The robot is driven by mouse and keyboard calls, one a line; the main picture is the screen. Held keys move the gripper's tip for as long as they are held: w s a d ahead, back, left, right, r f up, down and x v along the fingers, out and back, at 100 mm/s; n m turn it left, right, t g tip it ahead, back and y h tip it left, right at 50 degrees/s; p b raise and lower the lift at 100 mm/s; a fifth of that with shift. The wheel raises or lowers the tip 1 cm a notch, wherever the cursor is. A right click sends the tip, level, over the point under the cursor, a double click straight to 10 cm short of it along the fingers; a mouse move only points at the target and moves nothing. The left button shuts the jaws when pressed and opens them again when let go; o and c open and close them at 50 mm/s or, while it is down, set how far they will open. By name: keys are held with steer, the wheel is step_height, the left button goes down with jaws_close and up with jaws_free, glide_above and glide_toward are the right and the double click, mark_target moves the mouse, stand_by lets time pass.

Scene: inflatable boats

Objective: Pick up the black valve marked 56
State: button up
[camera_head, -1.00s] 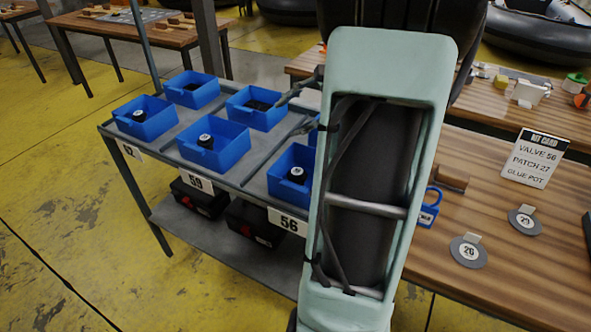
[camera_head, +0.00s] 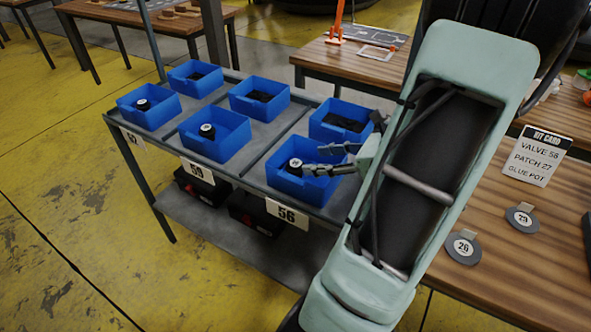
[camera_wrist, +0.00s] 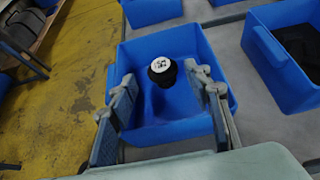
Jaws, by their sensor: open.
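A black valve with a white round top (camera_head: 296,163) sits in the front right blue bin (camera_head: 283,184), above the shelf label 56 (camera_head: 287,215). In the wrist view the valve (camera_wrist: 162,69) stands inside the bin (camera_wrist: 146,134), toward its far side, between the lines of my two fingers. The number on its top is too small to read surely. My gripper (camera_head: 332,160) is open and empty over the right part of that bin. In the wrist view my gripper (camera_wrist: 165,84) has its fingers spread on both sides of the valve, apart from it.
Other blue bins stand close by; the bin above label 59 (camera_head: 215,134) and the bin above label 62 (camera_head: 148,107) each hold a black valve. A wooden table (camera_head: 510,270) with a kit card (camera_head: 537,155) and round patches lies to the right.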

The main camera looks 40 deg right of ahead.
mark_target(296, 163)
steer(key=b+x, duration=0.1)
steer(key=x, duration=0.5)
steer(key=shift+w+f, duration=0.2)
steer(key=shift+f, duration=0.2)
steer(key=c, duration=0.9)
steer(key=shift+r, duration=0.1)
